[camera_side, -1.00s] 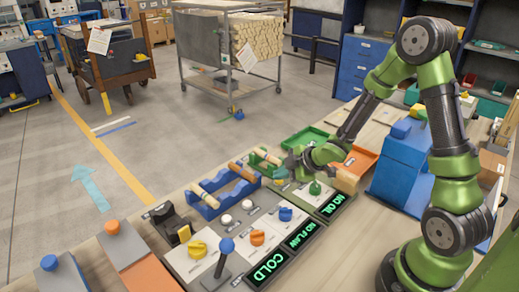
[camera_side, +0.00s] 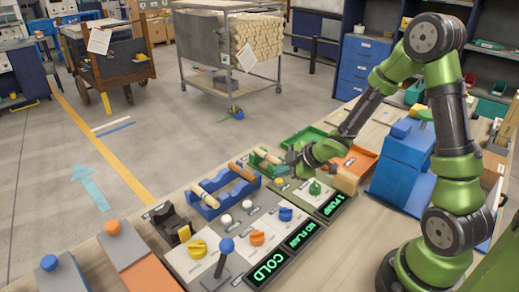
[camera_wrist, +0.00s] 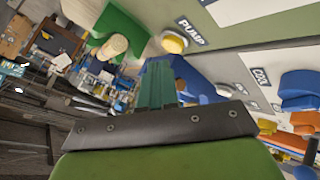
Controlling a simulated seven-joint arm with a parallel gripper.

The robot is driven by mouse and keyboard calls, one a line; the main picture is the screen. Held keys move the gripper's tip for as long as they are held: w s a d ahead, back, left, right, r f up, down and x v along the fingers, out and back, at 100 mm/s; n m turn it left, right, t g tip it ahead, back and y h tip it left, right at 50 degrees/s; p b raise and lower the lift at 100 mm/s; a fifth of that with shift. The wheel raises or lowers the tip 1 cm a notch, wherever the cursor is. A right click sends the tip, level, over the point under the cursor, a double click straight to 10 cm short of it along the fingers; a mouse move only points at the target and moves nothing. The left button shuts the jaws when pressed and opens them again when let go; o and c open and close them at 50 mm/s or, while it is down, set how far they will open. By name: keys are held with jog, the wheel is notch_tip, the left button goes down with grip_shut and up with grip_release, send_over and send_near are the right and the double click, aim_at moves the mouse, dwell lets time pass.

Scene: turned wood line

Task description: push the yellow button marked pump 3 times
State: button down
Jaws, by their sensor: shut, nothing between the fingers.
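The yellow button (camera_wrist: 173,42) shows in the wrist view beside a dark label reading PUMP (camera_wrist: 191,32). My gripper (camera_side: 291,160) is shut and empty, raised a little above the panel's far end in the side view. In the wrist view its teal fingers (camera_wrist: 157,72) are together, and the button lies beyond them, apart from the tips. The nearest green-lit display (camera_side: 334,206) on that panel reads 1 PUMP.
A green knob (camera_side: 315,188) stands close to my gripper. A blue rack (camera_side: 224,192) with wooden pieces, an orange tray (camera_side: 362,160) and a blue lever (camera_side: 227,246) stand around.

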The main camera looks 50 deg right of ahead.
aim_at(283, 181)
jog(key=shift+r, duration=2.5)
dwell(0.8)
jog(key=shift+d+r, duration=0.2)
jog(key=shift+d, duration=0.15)
jog(key=r, duration=0.3)
jog(key=shift+a+r, duration=0.2)
jog(key=shift+a, duration=0.15)
